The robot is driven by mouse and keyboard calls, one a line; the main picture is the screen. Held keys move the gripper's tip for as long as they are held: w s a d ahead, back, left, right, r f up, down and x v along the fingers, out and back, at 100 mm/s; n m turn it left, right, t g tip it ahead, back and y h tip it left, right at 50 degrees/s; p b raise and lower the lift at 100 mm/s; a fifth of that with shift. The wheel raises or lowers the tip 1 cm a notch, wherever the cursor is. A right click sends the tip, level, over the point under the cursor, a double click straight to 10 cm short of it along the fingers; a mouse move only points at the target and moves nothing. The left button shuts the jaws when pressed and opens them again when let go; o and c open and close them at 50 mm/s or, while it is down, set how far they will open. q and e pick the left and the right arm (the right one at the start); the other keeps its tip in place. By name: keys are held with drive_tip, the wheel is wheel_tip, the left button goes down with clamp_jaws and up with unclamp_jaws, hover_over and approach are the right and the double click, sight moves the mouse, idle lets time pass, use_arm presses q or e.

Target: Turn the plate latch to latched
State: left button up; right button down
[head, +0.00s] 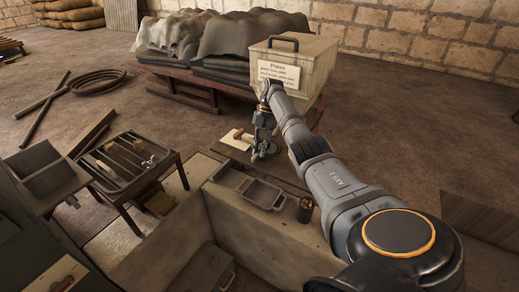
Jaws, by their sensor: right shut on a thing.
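My right gripper (263,148) points down at the far end of the low stone bench, in front of the box marked "Plates". Its jaws are shut on a small grey part (270,149) low at the fingertips. The part is mostly hidden by the fingers, and I cannot tell whether it is the plate latch or how it is turned. No other plate latch can be made out. My left gripper is not in view.
The box marked "Plates" (312,62) stands close behind the gripper. A grey tray (262,193) and a dark cup (306,209) are on the stone bench (225,222). A tool table (127,162) stands left.

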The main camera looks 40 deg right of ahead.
drive_tip(key=c, duration=1.3)
unclamp_jaws()
